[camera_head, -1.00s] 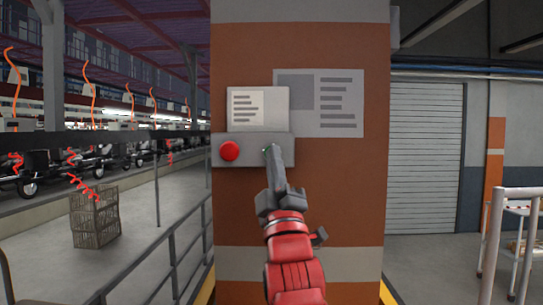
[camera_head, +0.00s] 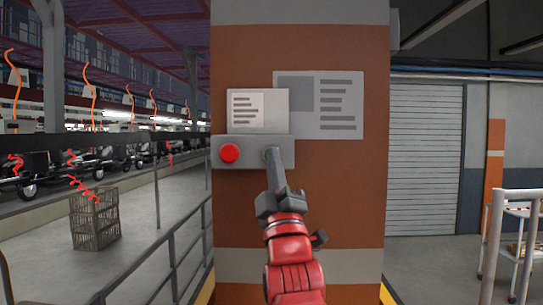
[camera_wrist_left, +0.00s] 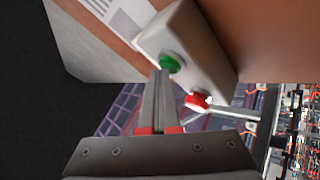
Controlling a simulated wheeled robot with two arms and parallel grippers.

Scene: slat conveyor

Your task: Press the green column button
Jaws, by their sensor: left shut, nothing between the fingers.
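A grey button box (camera_head: 252,152) is fixed to the orange and grey column (camera_head: 330,195). A red button (camera_head: 229,152) sits at its left. The green button (camera_wrist_left: 170,63) shows in the left wrist view on the same box, beside the red one (camera_wrist_left: 197,101). In the head view it is hidden behind my fingertips. My left gripper (camera_head: 271,153) is shut and empty, its tips in front of the green button's place. In the left wrist view the fingertips (camera_wrist_left: 160,73) are right at the green button's edge; I cannot tell whether they touch it. My right gripper is not in view.
A white notice (camera_head: 258,108) and a larger grey sign (camera_head: 320,104) are on the column above the box. A railing (camera_head: 172,250) runs along the left, with a crate (camera_head: 94,219) beyond it. A pale metal rail (camera_head: 492,245) stands at the right.

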